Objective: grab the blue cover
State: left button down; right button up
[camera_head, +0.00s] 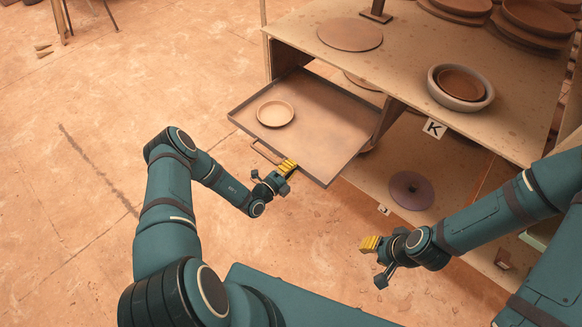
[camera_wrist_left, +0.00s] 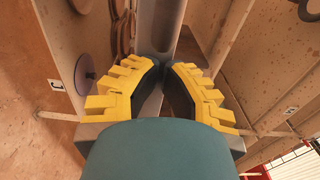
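A round bluish-purple disc (camera_head: 411,190) with a small dark centre lies on the lower shelf; it is the only bluish round piece I see. It also shows at the left of the left wrist view (camera_wrist_left: 86,75). My left gripper (camera_head: 288,166) is at the front edge of the pulled-out tray, right of its handle. Its yellow fingers (camera_wrist_left: 165,72) show a narrow gap with a grey bar beyond; I see nothing gripped. My right gripper (camera_head: 370,243) hangs over the floor, left of and below the disc, apart from it. Its finger gap is hidden.
The tray (camera_head: 312,166) juts from the shelf unit with a clay plate (camera_head: 275,113) on it and a handle (camera_head: 267,153) on its front. The upper board (camera_head: 396,68) overhangs the lower shelf and bears bowls and plates. The floor at left is mostly clear.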

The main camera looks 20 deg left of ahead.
aim_at(411, 190)
jog(key=i+l, duration=0.2)
jog(key=i, duration=0.2)
jog(key=i+l, duration=0.2)
jog(key=i, duration=0.25)
